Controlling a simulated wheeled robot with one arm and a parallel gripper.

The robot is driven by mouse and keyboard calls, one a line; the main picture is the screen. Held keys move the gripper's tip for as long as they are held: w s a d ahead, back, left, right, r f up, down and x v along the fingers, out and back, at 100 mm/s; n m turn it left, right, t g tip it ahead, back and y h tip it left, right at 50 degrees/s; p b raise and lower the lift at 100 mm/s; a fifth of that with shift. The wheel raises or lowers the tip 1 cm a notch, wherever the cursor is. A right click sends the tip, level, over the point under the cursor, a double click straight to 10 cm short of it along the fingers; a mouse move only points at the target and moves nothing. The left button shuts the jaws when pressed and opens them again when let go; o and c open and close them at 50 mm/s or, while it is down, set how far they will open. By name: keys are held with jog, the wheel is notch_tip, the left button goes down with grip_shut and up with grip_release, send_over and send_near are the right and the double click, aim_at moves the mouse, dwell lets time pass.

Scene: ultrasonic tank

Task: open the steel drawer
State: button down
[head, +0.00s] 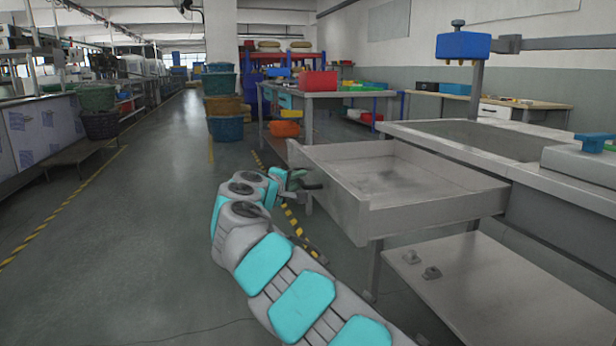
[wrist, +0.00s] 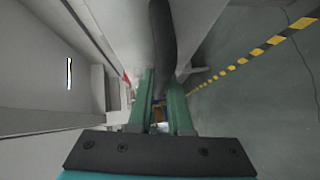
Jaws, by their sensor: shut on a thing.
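The steel drawer (head: 420,213) stands well out from the steel bench on the right in the head view, and its inside looks empty. Its front panel faces left, and it also shows in the wrist view (wrist: 118,28). A dark bar handle (wrist: 162,45) sits on that front. My gripper (head: 297,180) is at the drawer front in the head view. In the wrist view its teal fingers (wrist: 161,95) are on both sides of the handle, shut on it. The exact contact is partly hidden in the head view.
The steel bench (head: 560,190) with its basin is at the right. A lower flat panel (head: 470,285) with small brackets is below the drawer. A table with a red bin (head: 319,81) and stacked baskets (head: 225,128) stand behind. Floor (head: 120,240) is clear at the left.

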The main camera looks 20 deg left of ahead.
jog(key=shift+f, duration=0.1)
jog(key=c, duration=0.9)
grip_release()
jog(key=shift+w, duration=0.1)
jog(key=shift+o, duration=0.2)
jog(key=shift+s+r, duration=0.25)
jog(key=shift+s, duration=0.4)
jog(key=f+v, duration=0.1)
jog(key=v, duration=0.5)
jog(key=shift+s+a+r, duration=0.2)
jog(key=shift+s+r, duration=0.05)
jog(key=shift+r, duration=0.15)
